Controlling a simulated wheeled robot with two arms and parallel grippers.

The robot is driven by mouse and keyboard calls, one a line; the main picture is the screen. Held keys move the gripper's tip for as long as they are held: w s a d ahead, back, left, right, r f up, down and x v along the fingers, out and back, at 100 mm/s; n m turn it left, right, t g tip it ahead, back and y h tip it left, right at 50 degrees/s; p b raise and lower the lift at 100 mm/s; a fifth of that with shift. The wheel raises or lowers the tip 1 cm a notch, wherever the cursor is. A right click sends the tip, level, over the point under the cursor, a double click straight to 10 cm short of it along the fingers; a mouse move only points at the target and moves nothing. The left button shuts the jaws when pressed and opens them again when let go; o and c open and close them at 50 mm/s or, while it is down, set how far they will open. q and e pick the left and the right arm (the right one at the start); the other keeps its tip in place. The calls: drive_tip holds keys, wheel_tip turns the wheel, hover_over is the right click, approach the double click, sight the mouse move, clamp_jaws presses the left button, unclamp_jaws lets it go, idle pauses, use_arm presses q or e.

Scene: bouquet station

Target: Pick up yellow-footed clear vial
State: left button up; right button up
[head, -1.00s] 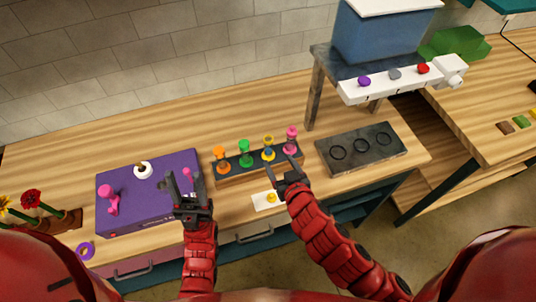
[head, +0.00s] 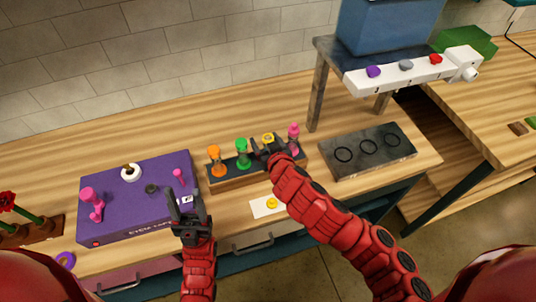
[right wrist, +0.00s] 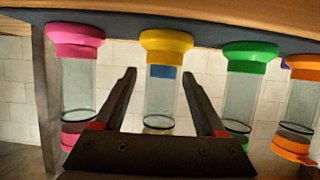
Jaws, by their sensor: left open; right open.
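The yellow-footed clear vial (head: 268,138) stands in the dark-topped wooden rack (head: 232,183), between the green vial (head: 242,152) and the pink vial (head: 293,137). In the right wrist view the yellow-footed vial (right wrist: 166,92) has a clear body with a blue band near its yellow end. My right gripper (head: 262,148) is open at it and hides its lower part in the head view. In the right wrist view its two fingers (right wrist: 158,74) lie on either side of the vial, apart from it. My left gripper (head: 187,200) is open and empty by the purple box's right edge.
An orange vial (head: 215,160) stands at the rack's left end. The purple box (head: 135,215) is left of the rack. A white card (head: 262,208) with a yellow piece lies in front. A dark plate with rings (head: 355,165) is at right, beside a raised stand (head: 330,50).

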drive_tip(key=shift+s, duration=0.1)
drive_tip(key=shift+c, duration=0.7)
clamp_jaws()
drive_tip(key=shift+r, duration=0.15)
